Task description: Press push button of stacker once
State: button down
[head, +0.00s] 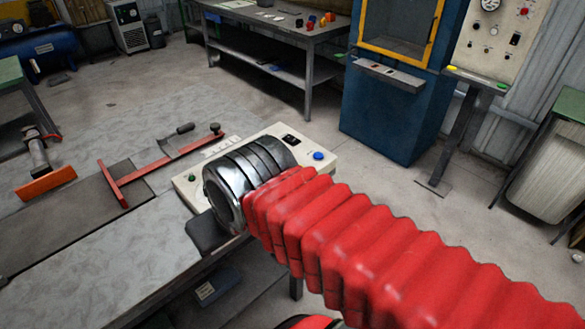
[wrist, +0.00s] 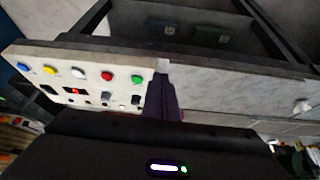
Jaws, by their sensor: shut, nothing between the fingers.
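A cream control panel (head: 183,187) sits on the worktable in the head view, partly hidden behind my metal wrist. A green button (head: 192,178) shows at its left and a blue button (head: 318,156) at its right. In the wrist view the panel (wrist: 35,53) carries a row of blue (wrist: 23,66), yellow (wrist: 50,70), white (wrist: 78,72), red (wrist: 107,76) and green (wrist: 137,79) buttons. I cannot tell which belongs to the stacker. My gripper (wrist: 163,70) is shut and empty, its tips close to the green button's side; contact cannot be told.
An orange-red T-shaped bar (head: 113,184) and an orange tool (head: 45,182) lie on the worktable (head: 140,245) at left. A blue cabinet (head: 385,115) and a wall panel (head: 500,45) stand behind. Floor is free between the tables.

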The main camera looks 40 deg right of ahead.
dwell(0.4)
jog(key=w+d+r+m+y, duration=0.2)
jog(key=w+d+m+y, duration=0.45)
jog(key=m, duration=0.95)
jog(key=w+d+r+m+t+h, duration=0.1)
jog(key=d+m, duration=0.3)
jog(key=d, duration=0.6)
jog(key=w+d+r+m+t+h, duration=0.1)
jog(key=d+r+m+t+h, duration=0.1)
jog(key=d, duration=0.9)
jog(key=shift+w+r+m+h, duration=0.3)
jog(key=shift+m+h, duration=0.45)
jog(key=shift+m, duration=0.45)
jog(key=shift+f, duration=0.15)
jog(key=shift+f, duration=4.35)
